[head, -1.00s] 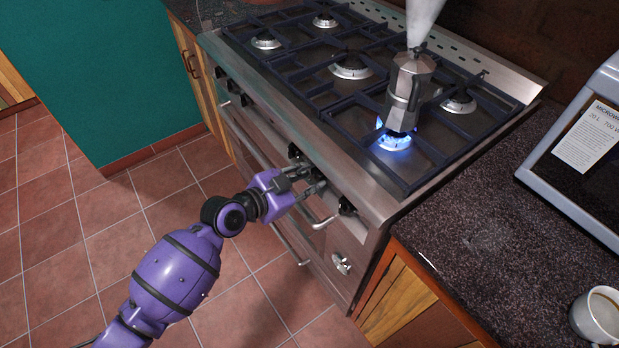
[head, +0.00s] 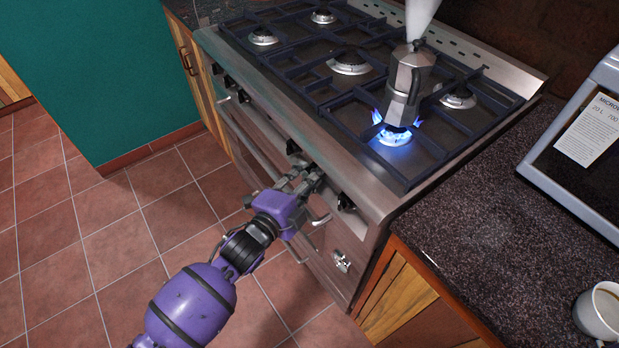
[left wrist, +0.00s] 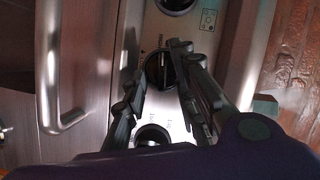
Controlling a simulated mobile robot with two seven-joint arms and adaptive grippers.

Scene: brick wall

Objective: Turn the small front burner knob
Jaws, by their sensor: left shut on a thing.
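My left gripper (head: 308,180) reaches the stove's front panel from the left. It is shut on a round black burner knob (left wrist: 158,72), which shows between the fingers in the left wrist view. In the head view the fingers mostly hide this knob. The stove (head: 365,200) has a row of black knobs along its steel front; one (head: 345,202) is just right of the gripper. The front burner (head: 395,137) burns blue, with flames spreading up around a moka pot (head: 404,85). Steam rises from the pot. My right gripper is not in view.
An oven handle (left wrist: 55,70) runs along the stove front close to the gripper. A dark counter (head: 480,200) stands right of the stove, with a microwave (head: 580,150) and a cup (head: 598,312). The tiled floor (head: 150,220) in front is clear.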

